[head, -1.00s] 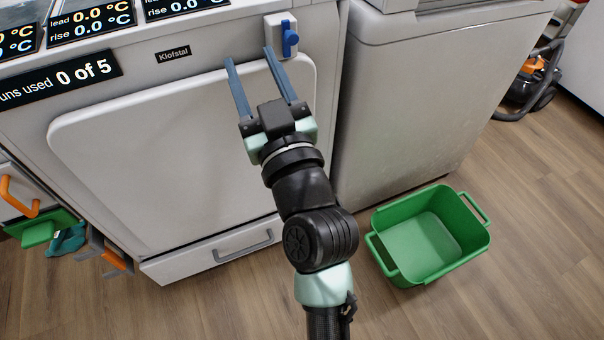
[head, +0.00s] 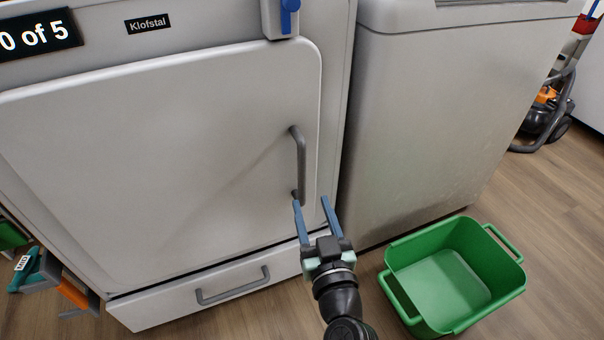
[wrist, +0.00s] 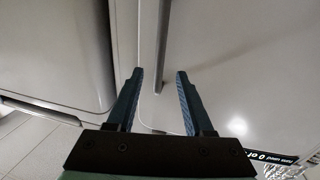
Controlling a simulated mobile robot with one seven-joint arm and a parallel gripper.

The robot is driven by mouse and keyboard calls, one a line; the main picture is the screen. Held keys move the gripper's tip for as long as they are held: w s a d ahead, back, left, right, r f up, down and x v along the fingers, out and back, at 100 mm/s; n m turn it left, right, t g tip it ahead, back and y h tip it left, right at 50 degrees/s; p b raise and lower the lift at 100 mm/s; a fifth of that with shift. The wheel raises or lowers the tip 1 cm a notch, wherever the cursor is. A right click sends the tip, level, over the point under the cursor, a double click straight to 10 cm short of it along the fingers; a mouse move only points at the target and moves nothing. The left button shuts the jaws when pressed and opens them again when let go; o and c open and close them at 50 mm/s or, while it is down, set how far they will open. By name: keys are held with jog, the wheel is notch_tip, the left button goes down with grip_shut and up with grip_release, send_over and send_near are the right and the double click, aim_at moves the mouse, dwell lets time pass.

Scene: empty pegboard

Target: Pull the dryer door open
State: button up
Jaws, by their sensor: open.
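The dryer door (head: 170,150) is a large pale grey panel with rounded corners and looks shut in the head view. Its vertical grey handle (head: 301,165) stands near the door's right edge. In the wrist view the handle (wrist: 163,50) runs down from the top and ends between and beyond my fingertips. My gripper (head: 311,200) is open and empty, with its blue fingers pointing at the handle's lower end in the head view. In the wrist view my gripper (wrist: 160,74) has one finger on each side of the handle's line. I cannot tell whether a finger touches anything.
A drawer with a grey handle (head: 233,286) lies below the door. A blue switch (head: 288,14) sits above it. A pale appliance (head: 430,100) stands close on the right. A green tub (head: 455,275) is on the floor at right, near my arm.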

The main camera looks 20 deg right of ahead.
aim_at(303, 176)
jog(key=w, duration=0.3)
jog(key=w+d, duration=0.1)
jog(key=w, duration=0.6)
jog(key=shift+d+b, duration=0.3)
jog(key=shift+s, duration=0.1)
grip_shut()
dwell(0.9)
